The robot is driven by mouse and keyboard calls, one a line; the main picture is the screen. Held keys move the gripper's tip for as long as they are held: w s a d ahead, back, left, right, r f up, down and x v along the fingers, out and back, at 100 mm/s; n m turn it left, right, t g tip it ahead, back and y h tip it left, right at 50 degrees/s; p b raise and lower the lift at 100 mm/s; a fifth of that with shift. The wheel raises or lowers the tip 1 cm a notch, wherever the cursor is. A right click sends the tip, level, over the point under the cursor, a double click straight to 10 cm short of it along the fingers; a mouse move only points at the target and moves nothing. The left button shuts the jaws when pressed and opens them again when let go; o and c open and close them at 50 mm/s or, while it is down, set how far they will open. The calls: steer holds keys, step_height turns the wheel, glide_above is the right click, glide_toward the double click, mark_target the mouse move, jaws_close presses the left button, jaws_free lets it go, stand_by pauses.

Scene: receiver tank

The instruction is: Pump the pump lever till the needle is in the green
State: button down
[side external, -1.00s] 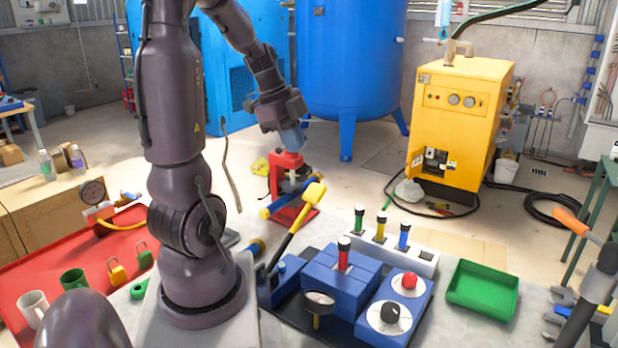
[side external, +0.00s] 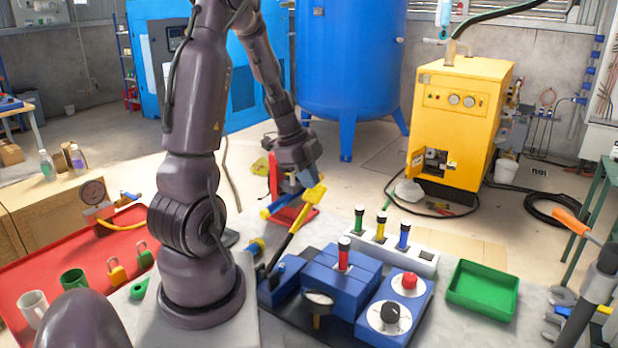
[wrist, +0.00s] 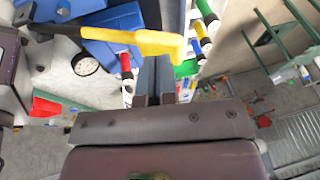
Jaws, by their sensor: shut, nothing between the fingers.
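The pump lever (side external: 297,220) has a yellow handle and a dark lower shaft. It rises at a slant from a blue base (side external: 284,278). My gripper (side external: 312,184) is shut and empty, with its fingertips right at the top of the yellow handle. In the wrist view the yellow handle (wrist: 155,42) lies across, just beyond my shut fingertips (wrist: 155,62); I cannot tell whether they touch. A small round gauge (side external: 319,298) stands in front of the blue blocks, and a white dial (wrist: 85,65) shows in the wrist view. Its needle is too small to read.
Blue blocks (side external: 345,285) with a red-topped plug stand right of the lever. A panel (side external: 396,312) with red and black knobs, a white rack (side external: 415,258) of coloured plugs and a green tray (side external: 482,289) lie further right. A red press (side external: 290,208) stands behind.

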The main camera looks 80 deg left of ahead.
steer(key=w+a+f+g+h, duration=0.3)
steer(key=f, duration=0.6)
steer(key=shift+w+a+f+n+g+h, duration=0.2)
steer(key=shift+w+n+g+h, duration=0.1)
steer(key=shift+n, duration=0.1)
steer(key=shift+r, duration=0.1)
steer(key=d+r+v, duration=0.1)
steer(key=d+v, duration=0.1)
steer(key=v, duration=1.2)
steer(key=shift+s, duration=0.3)
stand_by(0.6)
